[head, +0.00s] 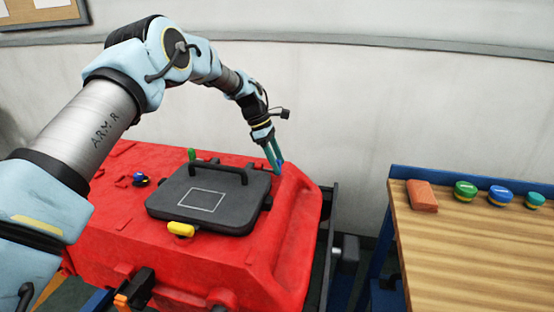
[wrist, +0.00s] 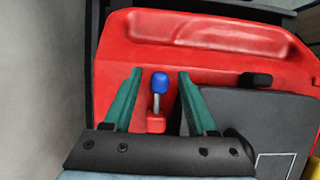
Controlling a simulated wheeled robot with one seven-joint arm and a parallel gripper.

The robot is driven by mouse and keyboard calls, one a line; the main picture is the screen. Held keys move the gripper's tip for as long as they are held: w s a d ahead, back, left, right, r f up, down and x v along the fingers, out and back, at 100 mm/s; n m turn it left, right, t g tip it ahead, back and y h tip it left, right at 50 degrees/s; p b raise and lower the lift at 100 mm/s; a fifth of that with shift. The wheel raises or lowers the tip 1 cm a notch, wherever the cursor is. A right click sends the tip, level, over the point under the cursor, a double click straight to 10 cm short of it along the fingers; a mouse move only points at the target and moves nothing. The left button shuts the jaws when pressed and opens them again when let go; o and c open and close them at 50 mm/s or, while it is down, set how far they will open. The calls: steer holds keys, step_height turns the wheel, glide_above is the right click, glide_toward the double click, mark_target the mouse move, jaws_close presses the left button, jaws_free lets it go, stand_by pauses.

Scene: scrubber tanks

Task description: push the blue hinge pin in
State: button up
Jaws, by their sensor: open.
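The blue hinge pin (wrist: 159,83) has a rounded blue head on a bare metal shaft that stands out of a small red block in the wrist view. My gripper (wrist: 160,72) is open, with one teal finger on each side of the pin and gaps between. In the head view my gripper (head: 275,168) is low over the right side of the red tank (head: 295,215), beside the dark lid (head: 180,206). The pin is mostly hidden by the fingers there. I cannot tell how far the shaft goes into the block.
The lid has a raised black handle (head: 217,168) and a yellow catch (head: 181,230). A green knob (head: 191,155) and another blue knob (head: 140,179) are on the tank at left. A wooden bench (head: 470,240) with a brick and several round tins stands at right.

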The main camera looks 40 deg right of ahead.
steer(key=shift+f, duration=0.1)
jaws_close()
stand_by(0.4)
stand_by(1.0)
